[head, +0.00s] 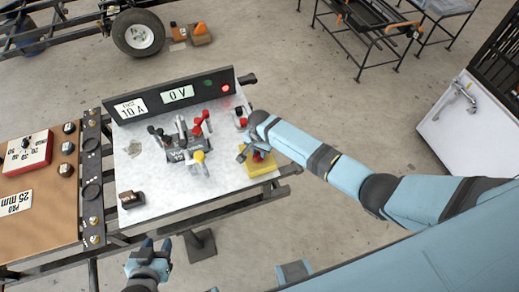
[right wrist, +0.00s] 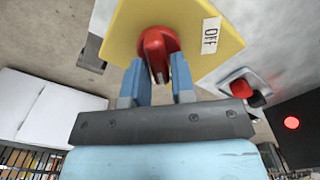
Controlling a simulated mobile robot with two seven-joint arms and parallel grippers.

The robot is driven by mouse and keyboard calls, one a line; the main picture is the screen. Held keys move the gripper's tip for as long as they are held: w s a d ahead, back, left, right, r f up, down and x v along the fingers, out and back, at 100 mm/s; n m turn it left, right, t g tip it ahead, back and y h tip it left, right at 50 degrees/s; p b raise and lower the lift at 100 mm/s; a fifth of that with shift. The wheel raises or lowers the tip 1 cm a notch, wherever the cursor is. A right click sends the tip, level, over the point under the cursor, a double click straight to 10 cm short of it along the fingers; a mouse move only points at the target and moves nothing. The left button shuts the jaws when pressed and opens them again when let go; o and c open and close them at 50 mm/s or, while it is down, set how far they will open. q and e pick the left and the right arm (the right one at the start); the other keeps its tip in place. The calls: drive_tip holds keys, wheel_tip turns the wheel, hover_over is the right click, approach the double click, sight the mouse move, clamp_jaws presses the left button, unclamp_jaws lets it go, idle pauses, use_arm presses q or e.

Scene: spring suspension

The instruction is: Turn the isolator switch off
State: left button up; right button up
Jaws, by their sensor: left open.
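The isolator switch is a red knob (right wrist: 155,45) on a yellow plate (right wrist: 198,32) with an OFF label (right wrist: 211,35). In the head view the yellow plate (head: 262,168) sits at the right edge of the grey bench top. My right gripper (right wrist: 157,70) has one finger on each side of the red knob and appears shut on it; the fingers hide part of its sides. In the head view my right gripper (head: 249,150) is over the switch. My left gripper (head: 156,245) is open and empty in front of the bench.
The bench carries several levers (head: 182,140), a red and black button (head: 240,117) and a panel reading 0 V (head: 177,94) with a lit red lamp (head: 225,88). A brown board (head: 45,215) with a red dial box (head: 27,152) adjoins on the left.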

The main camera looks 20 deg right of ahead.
clamp_jaws()
drive_tip(key=n+p, duration=0.2)
drive_tip(key=n, duration=0.1)
drive_tip(key=shift+a+r, duration=0.1)
drive_tip(key=n+p, duration=0.2)
drive_tip(key=n, duration=0.1)
drive_tip(key=shift+a+n, duration=0.15)
drive_tip(key=shift+n, duration=0.25)
drive_tip(key=n, duration=0.2)
drive_tip(key=shift+a+n+p, duration=0.1)
drive_tip(key=shift+n+p, duration=0.25)
drive_tip(key=shift+n, duration=0.05)
drive_tip(key=n, duration=0.2)
drive_tip(key=shift+a+n+p, duration=0.1)
drive_tip(key=shift+n+p, duration=0.2)
drive_tip(key=shift+n, duration=0.1)
drive_tip(key=n, duration=0.5)
drive_tip(key=shift+s+a+p, duration=0.1)
drive_tip(key=shift+a+p, duration=0.05)
drive_tip(key=shift+p, duration=0.15)
drive_tip(key=shift+f+n, duration=0.2)
drive_tip(key=shift+n, duration=0.2)
